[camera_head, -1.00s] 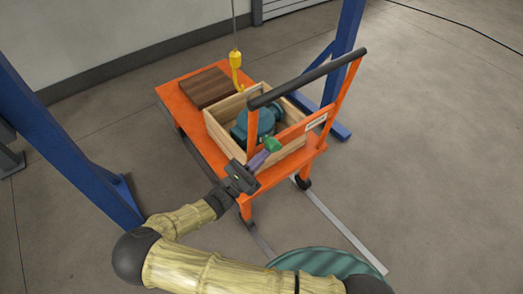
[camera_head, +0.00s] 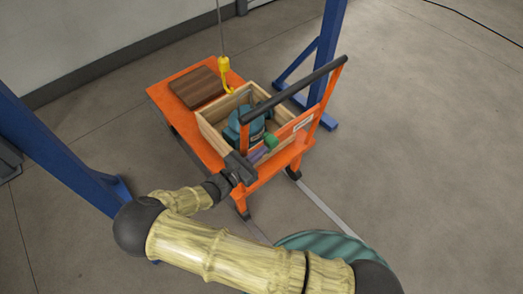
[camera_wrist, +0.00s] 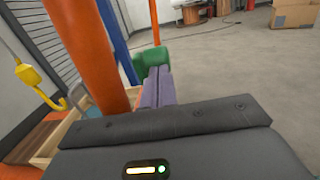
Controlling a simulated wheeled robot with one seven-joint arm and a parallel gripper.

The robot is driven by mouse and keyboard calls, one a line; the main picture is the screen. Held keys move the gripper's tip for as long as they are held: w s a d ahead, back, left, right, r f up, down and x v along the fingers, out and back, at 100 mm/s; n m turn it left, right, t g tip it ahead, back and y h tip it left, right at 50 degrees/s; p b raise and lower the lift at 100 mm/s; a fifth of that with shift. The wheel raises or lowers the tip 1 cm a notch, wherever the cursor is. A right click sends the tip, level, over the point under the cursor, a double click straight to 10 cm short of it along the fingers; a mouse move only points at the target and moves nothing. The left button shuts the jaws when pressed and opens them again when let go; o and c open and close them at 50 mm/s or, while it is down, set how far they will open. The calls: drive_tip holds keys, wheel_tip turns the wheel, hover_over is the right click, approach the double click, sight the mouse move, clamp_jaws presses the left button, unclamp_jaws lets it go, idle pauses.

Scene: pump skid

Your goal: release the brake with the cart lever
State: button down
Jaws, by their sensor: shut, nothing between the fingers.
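An orange cart (camera_head: 160,97) with a black push bar (camera_head: 290,91) stands in front of me. The green lever grip (camera_head: 270,141) is at its near end, just right of the near orange post, which shows large in the wrist view (camera_wrist: 88,50). My gripper (camera_head: 263,151) has purple fingers, closed together with nothing between them. Their tips are at the green grip, which also shows in the wrist view (camera_wrist: 152,60) just beyond the fingers (camera_wrist: 158,72). I cannot tell whether they touch. The lever's shaft is hidden.
A wooden crate (camera_head: 213,137) with a teal pump (camera_head: 236,128) and a brown board (camera_head: 196,88) are on the cart. A yellow hook (camera_head: 225,68) hangs above. Blue gantry legs (camera_head: 50,140) stand on both sides. Floor to the right is open.

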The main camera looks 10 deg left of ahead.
drive_tip(key=shift+a, duration=0.1)
idle(0.3)
drive_tip(key=shift+s+a+r, duration=0.1)
drive_tip(key=shift+s+a, duration=0.1)
drive_tip(key=r+v, duration=0.2)
drive_tip(key=v, duration=1.1)
drive_tip(key=shift+s+r, duration=0.2)
drive_tip(key=shift+r, duration=0.05)
drive_tip(key=shift+d, duration=0.15)
drive_tip(key=w+d+r+m+g+y+p, duration=0.15)
drive_tip(key=d+r+m+g, duration=0.25)
drive_tip(key=d+m+g, duration=0.4)
drive_tip(key=w+d+r+m+g+y+p, duration=0.15)
drive_tip(key=d+r+m+g+p, duration=0.3)
drive_tip(key=d, duration=0.55)
drive_tip(key=s+d+r+m+y+p, duration=0.3)
drive_tip(key=d+r+m+y, duration=0.5)
drive_tip(key=d+r+m, duration=0.6)
wheel_tip(320, 180, up, 3)
drive_tip(key=shift+m+p, duration=0.9)
drive_tip(key=shift+m, duration=0.05)
